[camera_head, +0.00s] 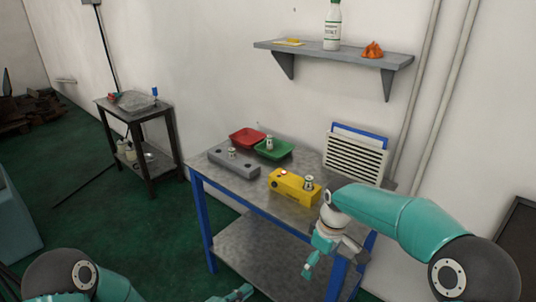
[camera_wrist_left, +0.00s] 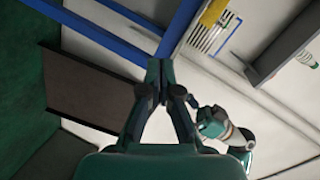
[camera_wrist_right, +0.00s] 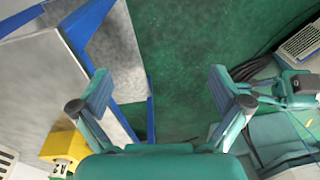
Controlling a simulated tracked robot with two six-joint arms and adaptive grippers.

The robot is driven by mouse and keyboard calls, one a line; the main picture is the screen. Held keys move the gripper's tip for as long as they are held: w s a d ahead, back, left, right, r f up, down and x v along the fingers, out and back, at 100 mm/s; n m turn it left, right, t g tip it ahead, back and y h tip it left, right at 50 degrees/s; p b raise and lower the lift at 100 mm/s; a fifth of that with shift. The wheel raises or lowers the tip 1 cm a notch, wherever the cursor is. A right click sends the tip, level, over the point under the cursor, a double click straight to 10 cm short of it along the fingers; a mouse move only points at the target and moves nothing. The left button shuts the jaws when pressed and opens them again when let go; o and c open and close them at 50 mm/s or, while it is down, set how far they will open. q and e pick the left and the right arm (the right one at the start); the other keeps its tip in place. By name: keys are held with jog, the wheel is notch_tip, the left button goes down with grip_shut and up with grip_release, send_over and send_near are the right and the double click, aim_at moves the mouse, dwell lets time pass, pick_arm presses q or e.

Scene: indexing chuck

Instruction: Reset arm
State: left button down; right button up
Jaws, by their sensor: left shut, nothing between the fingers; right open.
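My right arm (camera_head: 400,212) reaches in from the right in the head view. Its gripper (camera_head: 325,262) hangs in front of the workbench's front right corner. In the right wrist view the gripper (camera_wrist_right: 160,88) is open with nothing between its fingers, above the green floor beside the bench. My left arm (camera_head: 75,275) is low at the bottom left of the head view. Its gripper (camera_head: 236,294) is partly cut off by the bottom edge. In the left wrist view the left gripper (camera_wrist_left: 160,75) is shut and empty, with the fingertips together.
The blue-legged workbench (camera_head: 228,190) carries a grey block (camera_head: 234,164), a yellow block (camera_head: 293,187), a red tray (camera_head: 247,138), a green tray (camera_head: 273,149) and a white louvred panel (camera_head: 355,158). A wall shelf (camera_head: 335,55) is above. A side table (camera_head: 138,115) stands left. Floor between is clear.

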pick_arm(q)
jog(key=s+a+f+n+g+y+p, duration=0.1)
jog(key=s+a+f+n+g+y, duration=0.35)
jog(key=s+f+n, duration=0.65)
pick_arm(e)
jog(key=s+a+f+m+y, duration=0.1)
jog(key=s+f+m, duration=0.1)
jog(key=s+f, duration=0.5)
jog(key=s+a+f+m+y, duration=0.1)
jog(key=s+f+m, duration=0.25)
jog(key=f, duration=0.65)
pick_arm(q)
jog(key=s+a+f+n+g+p, duration=0.1)
jog(key=s+f+n+g, duration=0.1)
jog(key=s+n+g, duration=0.5)
jog(key=s+n, duration=0.4)
jog(key=n, duration=0.1)
jog(key=shift+s+a+f, duration=0.2)
jog(key=shift+s+f, duration=0.05)
jog(key=shift+f, duration=0.05)
pick_arm(e)
jog(key=s+f+m, duration=0.2)
jog(key=s, duration=0.6)
jog(key=s+d+f+m+y, duration=0.1)
jog(key=s+f+m, duration=0.1)
jog(key=s, duration=0.5)
jog(key=shift+s+f+m+t, duration=0.25)
jog(key=shift+s+m+t, duration=0.15)
jog(key=shift+m, duration=0.35)
